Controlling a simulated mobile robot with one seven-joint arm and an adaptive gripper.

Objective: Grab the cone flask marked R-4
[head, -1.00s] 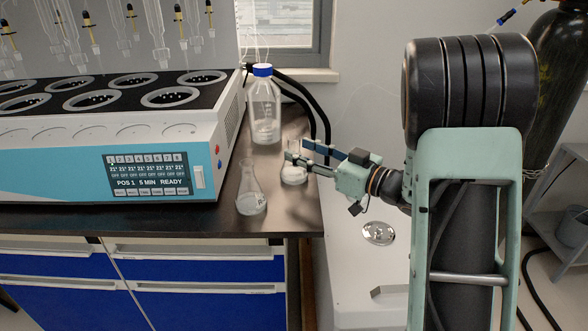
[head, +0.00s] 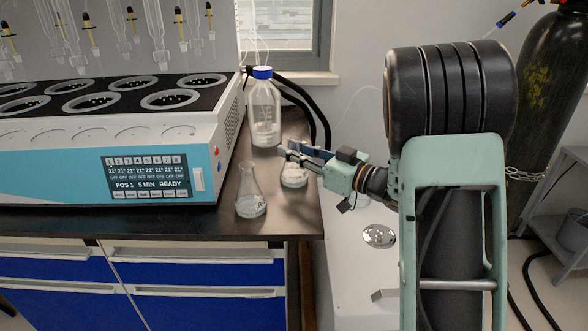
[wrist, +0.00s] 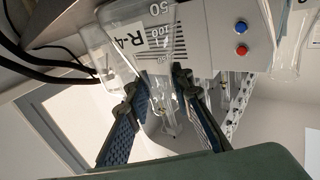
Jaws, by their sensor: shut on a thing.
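The cone flask marked R-4 (wrist: 135,45) fills the top of the wrist view, its black label readable and its neck between my fingers. In the head view this clear flask (head: 294,178) shows below my fingers near the counter's right edge, with pale content low inside. My gripper (head: 284,152) is shut on its neck; the blue-padded fingers also show in the wrist view (wrist: 158,98). Whether its base touches the counter I cannot tell. A second cone flask (head: 250,200) stands upright on the counter, in front and left of it; its label is too small to read.
A blue-capped bottle (head: 264,112) stands behind the flasks, near dark hoses (head: 314,115). The distiller (head: 150,140) takes up the counter's left. The dark counter (head: 285,218) is bare in front, and its right edge is close to the held flask.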

